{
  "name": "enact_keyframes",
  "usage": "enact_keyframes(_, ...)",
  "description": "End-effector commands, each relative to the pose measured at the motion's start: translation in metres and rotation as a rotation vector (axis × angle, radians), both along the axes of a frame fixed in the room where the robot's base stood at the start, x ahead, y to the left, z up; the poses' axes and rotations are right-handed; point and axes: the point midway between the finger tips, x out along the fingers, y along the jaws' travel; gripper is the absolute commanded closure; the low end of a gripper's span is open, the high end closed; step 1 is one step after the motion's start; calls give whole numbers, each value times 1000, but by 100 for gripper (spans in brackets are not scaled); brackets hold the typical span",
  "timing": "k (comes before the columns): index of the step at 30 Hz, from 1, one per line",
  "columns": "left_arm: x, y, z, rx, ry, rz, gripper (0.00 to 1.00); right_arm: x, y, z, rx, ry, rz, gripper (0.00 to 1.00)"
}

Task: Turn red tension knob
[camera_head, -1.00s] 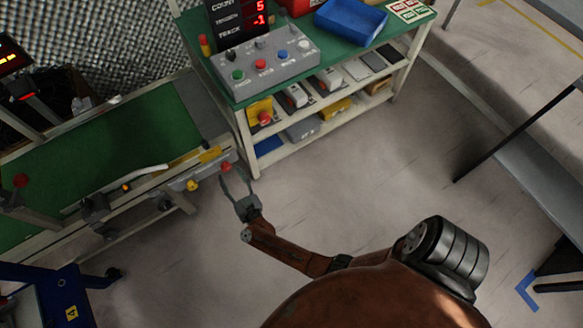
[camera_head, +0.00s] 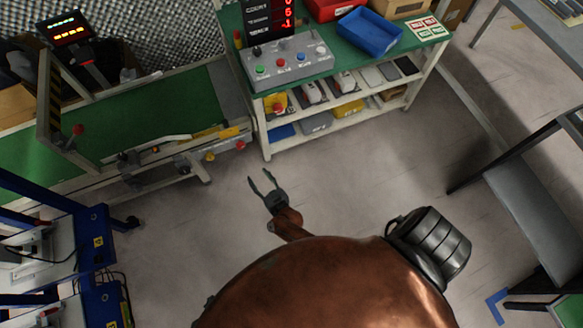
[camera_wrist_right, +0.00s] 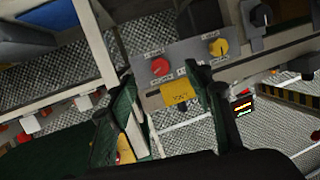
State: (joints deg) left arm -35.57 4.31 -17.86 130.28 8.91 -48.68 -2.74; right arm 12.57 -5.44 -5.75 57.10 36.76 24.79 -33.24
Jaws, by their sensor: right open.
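The red tension knob (camera_head: 240,145) is on a grey panel at the right end of the green conveyor. It also shows in the right wrist view (camera_wrist_right: 160,67), on the grey panel above a yellow label (camera_wrist_right: 176,96). A yellow knob (camera_head: 210,157) sits beside it, also in the wrist view (camera_wrist_right: 218,47). My right gripper (camera_head: 258,174) is open and empty, its fingers pointing toward the panel. It is apart from the red knob, below and slightly right of it in the head view. The label texts are too small to read surely. My left gripper is not in view.
A green-topped bench (camera_head: 352,63) holds a button box (camera_head: 287,68), a display (camera_head: 270,22) and a blue bin (camera_head: 369,32). The green conveyor (camera_head: 160,108) runs left. A blue frame (camera_head: 97,242) stands at lower left. Open floor (camera_head: 350,170) lies right of my gripper.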

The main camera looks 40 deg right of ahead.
Motion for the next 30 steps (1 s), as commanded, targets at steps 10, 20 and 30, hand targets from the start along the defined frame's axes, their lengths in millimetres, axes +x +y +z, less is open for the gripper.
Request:
enact_keyframes(10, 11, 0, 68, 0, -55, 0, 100, -61, -9, -3, -19, 158, 87, 53)
enact_keyframes(20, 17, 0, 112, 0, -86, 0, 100, -121, -19, -16, -27, 304, 140, 53)
enact_keyframes(30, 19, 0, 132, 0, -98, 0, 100, -156, -26, -25, -32, 385, 163, 53)
